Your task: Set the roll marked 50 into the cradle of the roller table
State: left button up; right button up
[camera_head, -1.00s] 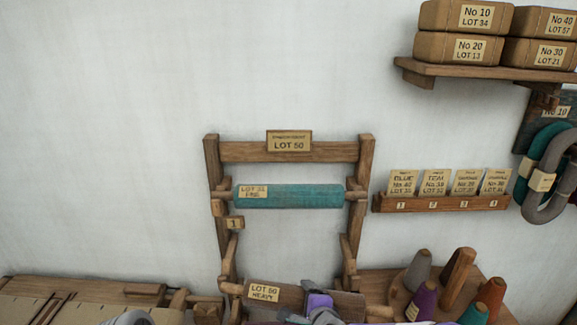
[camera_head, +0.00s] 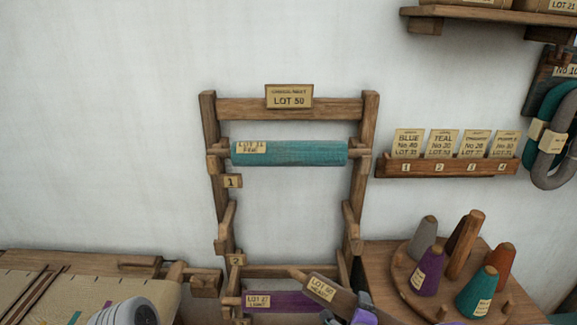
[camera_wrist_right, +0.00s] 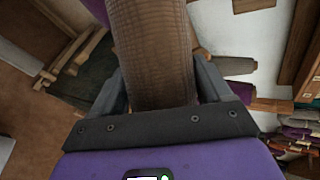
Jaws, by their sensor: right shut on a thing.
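The brown roll labelled LOT 50 HEAVY (camera_head: 322,290) is tilted in front of the rack at the bottom of the head view. My right gripper (camera_head: 350,304) is shut on it. In the right wrist view, the roll (camera_wrist_right: 152,50) stands between the two fingers of the gripper (camera_wrist_right: 158,92). Its lower right part is hidden by my gripper in the head view. My left gripper is not in view; only a pale part of my left arm shows at the lower left.
The wooden rack (camera_head: 208,125) holds a teal roll (camera_head: 290,152) on top and a purple LOT 27 roll (camera_head: 285,302) low down; level 2 is empty. A stand with cones (camera_head: 427,270) is at right.

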notch_tip(320, 180, down, 7)
jog(key=n+y, duration=0.2)
jog(key=shift+w+a+r+y, duration=0.15)
jog(key=shift+w+a+y, duration=0.05)
jog(key=shift+w+y, duration=0.15)
dwell(0.4)
